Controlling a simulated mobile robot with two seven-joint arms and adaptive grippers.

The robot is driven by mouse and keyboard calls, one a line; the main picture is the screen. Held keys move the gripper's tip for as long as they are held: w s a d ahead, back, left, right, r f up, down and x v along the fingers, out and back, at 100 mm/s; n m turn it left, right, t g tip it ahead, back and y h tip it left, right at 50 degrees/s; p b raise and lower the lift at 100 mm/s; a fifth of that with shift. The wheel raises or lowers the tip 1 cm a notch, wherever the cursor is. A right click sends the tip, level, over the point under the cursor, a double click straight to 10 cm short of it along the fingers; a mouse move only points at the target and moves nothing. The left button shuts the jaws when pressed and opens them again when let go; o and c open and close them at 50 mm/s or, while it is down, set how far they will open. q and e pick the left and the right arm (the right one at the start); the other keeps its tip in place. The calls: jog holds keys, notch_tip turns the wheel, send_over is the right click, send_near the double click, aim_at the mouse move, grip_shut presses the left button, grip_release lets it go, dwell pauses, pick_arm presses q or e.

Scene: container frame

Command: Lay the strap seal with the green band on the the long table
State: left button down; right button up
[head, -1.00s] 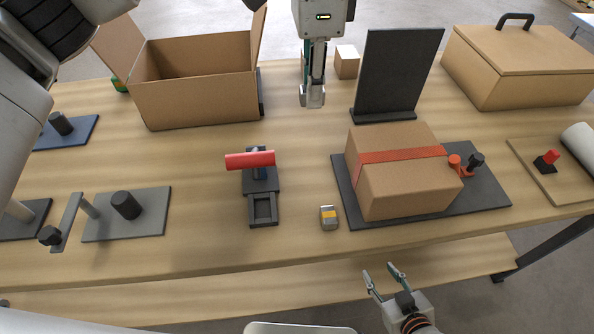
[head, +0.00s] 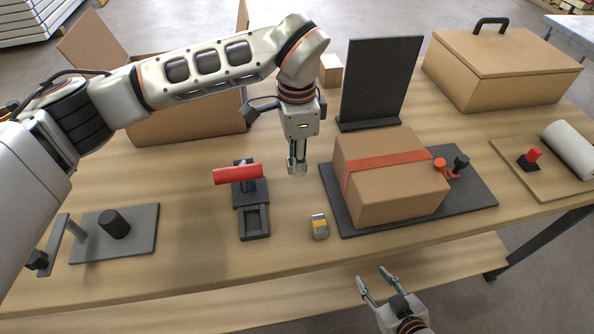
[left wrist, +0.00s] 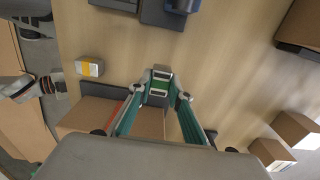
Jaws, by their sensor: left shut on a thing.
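My left gripper (head: 297,168) is shut on the strap seal with the green band, a small grey metal piece seen between the fingertips in the left wrist view (left wrist: 159,84). In the head view the fingers mostly hide the seal. The gripper points down over the long table (head: 287,250), between the red-handled device and the strapped carton; its exact height is hard to tell. Another strap seal, with a yellow band (head: 319,227), lies on the table in front of it. My right gripper (head: 376,282) is open and empty in front of the table edge.
A strapped carton (head: 395,195) on a dark mat stands right of the gripper. A red-handled device (head: 240,174) stands left. A dark upright panel (head: 381,78), an open carton (head: 185,125) and a lidded box (head: 500,65) stand behind. Bare wood lies around the yellow-banded seal.

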aim_at(297, 182)
pick_arm(q)
jog(key=shift+f, duration=2.1)
jog(key=c, duration=1.8)
grip_release()
jog(key=shift+f, duration=0.15)
jog(key=shift+c, duration=0.2)
notch_tip(297, 182, up, 12)
jog(key=shift+r, duration=0.2)
